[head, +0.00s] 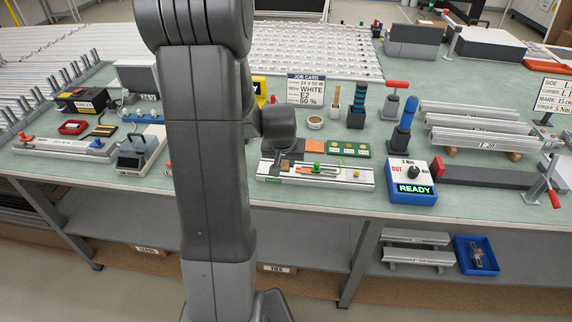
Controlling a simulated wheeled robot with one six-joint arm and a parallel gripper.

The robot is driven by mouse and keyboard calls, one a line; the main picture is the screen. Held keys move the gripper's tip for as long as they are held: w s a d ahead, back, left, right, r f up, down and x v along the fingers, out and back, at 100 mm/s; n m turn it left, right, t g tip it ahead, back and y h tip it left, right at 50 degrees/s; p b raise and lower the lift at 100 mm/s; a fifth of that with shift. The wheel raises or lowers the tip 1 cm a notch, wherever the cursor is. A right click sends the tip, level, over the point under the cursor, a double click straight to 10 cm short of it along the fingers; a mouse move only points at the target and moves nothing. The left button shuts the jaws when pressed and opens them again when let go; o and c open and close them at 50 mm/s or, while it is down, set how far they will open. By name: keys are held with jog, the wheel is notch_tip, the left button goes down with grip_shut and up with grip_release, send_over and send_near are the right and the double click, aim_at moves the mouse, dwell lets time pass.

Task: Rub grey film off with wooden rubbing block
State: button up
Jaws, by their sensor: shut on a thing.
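The end of my arm hangs just behind and right of the large arm link. My gripper (284,147) shows only as a small dark shape under the rounded wrist, low over the left back of a light work fixture (345,184). It is shut, but the thing in its jaws is too hidden to make out. The fixture carries a narrow strip with light and brown parts and a green knob (317,167). I cannot make out the grey film or the wooden rubbing block. Whether anything held touches the strip cannot be told.
A blue box reading READY (412,190) stands right. A small bowl (315,123), a dark holder (356,117) and a job card (305,90) stand behind.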

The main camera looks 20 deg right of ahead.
jog(key=shift+r+p, duration=1.2)
jog(key=shift+r, duration=1.1)
jog(key=shift+f+b, duration=0.2)
jog(key=shift+b, duration=0.5)
